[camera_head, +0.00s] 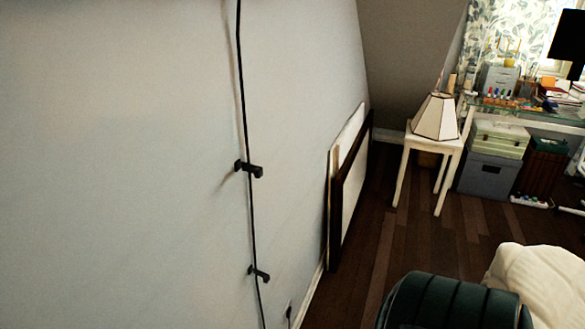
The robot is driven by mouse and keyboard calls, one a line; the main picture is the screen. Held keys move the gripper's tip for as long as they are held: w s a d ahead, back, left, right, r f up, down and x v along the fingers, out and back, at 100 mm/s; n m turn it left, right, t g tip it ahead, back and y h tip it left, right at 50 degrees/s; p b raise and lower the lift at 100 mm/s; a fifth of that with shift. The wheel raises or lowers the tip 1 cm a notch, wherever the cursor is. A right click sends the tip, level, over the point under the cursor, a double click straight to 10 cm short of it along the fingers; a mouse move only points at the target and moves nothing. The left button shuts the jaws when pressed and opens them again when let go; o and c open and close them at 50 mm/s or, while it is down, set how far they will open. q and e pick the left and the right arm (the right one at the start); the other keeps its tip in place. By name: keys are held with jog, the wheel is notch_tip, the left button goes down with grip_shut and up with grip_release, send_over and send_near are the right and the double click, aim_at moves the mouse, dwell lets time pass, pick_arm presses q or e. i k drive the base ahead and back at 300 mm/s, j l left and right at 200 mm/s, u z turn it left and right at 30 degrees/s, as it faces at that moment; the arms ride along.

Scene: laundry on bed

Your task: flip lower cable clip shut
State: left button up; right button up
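A black cable (243,90) runs down the pale wall from the top edge of the head view to the bottom. Two black cable clips sit along it. The upper clip (249,169) is near the middle of the picture. The lower clip (259,273) is nearer the bottom, and the cable passes at it. Both are too small to tell clearly whether their flaps are open or shut. Neither of my grippers is in view.
Framed panels (349,190) lean against the wall right of the cable. A white stool (436,146) holds a lamp (435,117). A dark green rounded object (452,302) and white bedding (540,280) fill the bottom right. Dark wooden floor (400,240) lies clear between.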

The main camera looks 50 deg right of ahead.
aim_at(266, 277)
jog(key=z, duration=1.3)
